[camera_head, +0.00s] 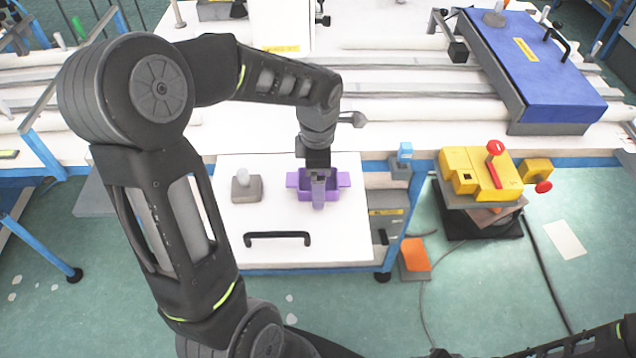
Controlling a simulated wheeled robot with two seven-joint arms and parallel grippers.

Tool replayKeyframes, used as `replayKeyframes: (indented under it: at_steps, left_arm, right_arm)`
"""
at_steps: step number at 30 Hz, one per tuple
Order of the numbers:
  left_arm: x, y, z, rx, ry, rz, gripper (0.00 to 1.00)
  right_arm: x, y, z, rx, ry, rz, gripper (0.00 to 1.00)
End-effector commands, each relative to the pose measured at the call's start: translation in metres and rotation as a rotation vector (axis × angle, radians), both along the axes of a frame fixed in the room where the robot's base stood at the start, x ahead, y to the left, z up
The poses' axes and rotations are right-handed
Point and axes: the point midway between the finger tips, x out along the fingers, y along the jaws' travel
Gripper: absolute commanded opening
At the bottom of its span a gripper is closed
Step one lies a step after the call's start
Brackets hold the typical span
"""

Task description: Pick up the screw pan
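The screw pan (335,193) is a small purple tray with side tabs, on the white surface left of the yellow machine. My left gripper (318,178) points down over the middle of the pan and hides part of it. Its fingertips overlap the pan in the picture. I cannot tell whether they touch it or whether they are open or shut. Part of my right arm shows at the bottom right edge, but its gripper is out of view.
A grey block with a white knob (246,188) stands left of the pan. A black handle (277,239) lies near the front of the white surface (300,256). A yellow machine with red knobs (480,172) stands to the right. A blue-topped panel (535,65) is at the back right.

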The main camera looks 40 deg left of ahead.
Motion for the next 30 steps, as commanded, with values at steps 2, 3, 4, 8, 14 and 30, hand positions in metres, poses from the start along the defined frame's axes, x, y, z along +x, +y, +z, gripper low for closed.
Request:
replayKeyframes:
  at_steps: [2, 3, 4, 8, 14, 30]
  left_arm:
    - [0.0001, 0.0001, 0.0002, 0.000, 0.000, 0.000, 0.89]
    - [0.0001, 0.0001, 0.0002, 0.000, 0.000, 0.000, 0.87]
    - [0.0001, 0.0001, 0.0002, 0.000, 0.000, 0.000, 0.84]
    - [0.0001, 0.0001, 0.0002, 0.000, 0.000, 0.000, 0.74]
    - [0.0001, 0.0001, 0.0002, 0.000, 0.000, 0.000, 0.57]
    - [0.0001, 0.0000, 0.0003, 0.000, 0.000, 0.000, 0.22]
  right_arm:
    - [0.0000, 0.0000, 0.0000, 0.000, 0.000, 0.000, 0.36]
    - [0.0000, 0.0000, 0.0000, 0.000, 0.000, 0.000, 0.36]
    - [0.0000, 0.0000, 0.0000, 0.000, 0.000, 0.000, 0.36]
    - [0.0000, 0.0000, 0.0000, 0.000, 0.000, 0.000, 0.36]
    - [0.0000, 0.0000, 0.0000, 0.000, 0.000, 0.000, 0.36]
    - [0.0000, 0.0000, 0.0000, 0.000, 0.000, 0.000, 0.36]
